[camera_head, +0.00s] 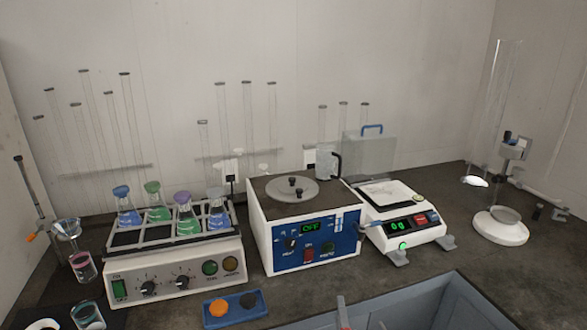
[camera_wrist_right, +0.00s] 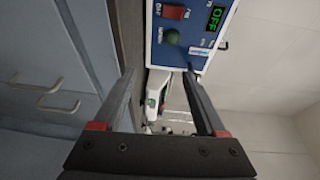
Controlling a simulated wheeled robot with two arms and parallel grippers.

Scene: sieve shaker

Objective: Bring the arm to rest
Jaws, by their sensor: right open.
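My right gripper (camera_head: 361,312) is only partly in view at the bottom edge of the head view, low in front of the bench equipment. In the right wrist view the same gripper (camera_wrist_right: 160,72) shows two dark fingers with red pads, spread apart with nothing between them. Beyond the fingers in that view are the blue front panel (camera_wrist_right: 185,45) of a box-shaped device and a white balance (camera_wrist_right: 157,88). I see no contact with either. My left gripper is not in view.
The lidded device (camera_head: 310,235) reads OFF. Left of it, a shaker (camera_head: 175,268) carries several capped flasks. The balance (camera_head: 405,228) stands right of it. Cabinet handles (camera_wrist_right: 58,106) show in the wrist view.

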